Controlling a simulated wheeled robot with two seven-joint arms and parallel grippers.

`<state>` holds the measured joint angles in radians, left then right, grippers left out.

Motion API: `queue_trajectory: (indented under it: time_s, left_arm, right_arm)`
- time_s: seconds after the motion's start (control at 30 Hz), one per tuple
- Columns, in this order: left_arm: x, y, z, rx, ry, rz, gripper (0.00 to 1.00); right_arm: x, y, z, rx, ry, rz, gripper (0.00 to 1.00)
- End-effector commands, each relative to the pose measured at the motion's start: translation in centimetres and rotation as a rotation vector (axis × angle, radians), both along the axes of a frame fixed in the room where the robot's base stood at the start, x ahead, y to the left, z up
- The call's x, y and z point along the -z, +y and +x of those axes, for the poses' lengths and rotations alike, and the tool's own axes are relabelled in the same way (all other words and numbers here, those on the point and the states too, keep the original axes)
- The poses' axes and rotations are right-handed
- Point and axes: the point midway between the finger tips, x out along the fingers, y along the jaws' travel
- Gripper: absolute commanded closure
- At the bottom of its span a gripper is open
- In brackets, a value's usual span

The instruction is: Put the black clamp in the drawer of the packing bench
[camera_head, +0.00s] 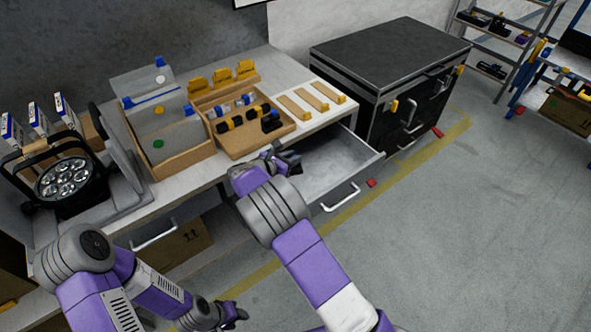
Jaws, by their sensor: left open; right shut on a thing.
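The packing bench's drawer (341,164) is pulled open below the white bench top, and its visible floor is bare. My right gripper (284,162) is over the left part of the open drawer, close to the bench's front edge. It is shut on a small dark thing that looks like the black clamp (293,161); the gripper and clamp blend together, so the grip is hard to make out. I cannot tell its height above the drawer floor. My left gripper (236,315) is open, low in front of the bench and away from the drawer.
On the bench (115,236) stand a wooden tray (236,151) of small parts, a box with clear dividers (186,160) and a par can light (69,180). A black case (391,52) stands right of the drawer.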

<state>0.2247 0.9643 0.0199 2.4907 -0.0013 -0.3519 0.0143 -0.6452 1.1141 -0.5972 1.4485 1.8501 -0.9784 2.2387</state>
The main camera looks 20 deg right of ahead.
Motion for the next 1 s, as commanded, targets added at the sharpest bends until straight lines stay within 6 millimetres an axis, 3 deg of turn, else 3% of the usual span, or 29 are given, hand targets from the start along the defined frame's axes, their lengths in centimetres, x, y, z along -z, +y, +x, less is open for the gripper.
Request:
queue_trajectory:
  time_s: [0.03, 0.13, 0.37, 0.6, 0.97, 1.0]
  left_arm:
    - [0.5, 0.0, 0.0, 0.0, 0.0, 0.0, 0.57]
    - [1.1, 0.0, 0.0, 0.0, 0.0, 0.0, 0.57]
    - [1.5, 0.0, 0.0, 0.0, 0.0, 0.0, 0.57]
    - [2.4, 0.0, 0.0, 0.0, 0.0, 0.0, 0.57]
    - [2.7, 0.0, 0.0, 0.0, 0.0, 0.0, 0.57]
    - [2.7, 0.0, 0.0, 0.0, 0.0, 0.0, 0.57]
  right_arm:
    - [1.5, 0.0, 0.0, -0.001, 0.004, -0.004, 1.0]
    - [3.3, 0.0, 0.0, 0.0, 0.004, -0.004, 1.0]
    - [5.3, -0.1, 0.0, 0.001, 0.002, 0.0, 1.0]
    - [8.5, -0.1, 0.0, -0.001, 0.002, -0.002, 1.0]
    - [8.8, -0.1, 0.0, 0.0, 0.001, 0.001, 1.0]
    - [8.9, -0.1, -0.1, 0.001, 0.002, 0.001, 0.73]
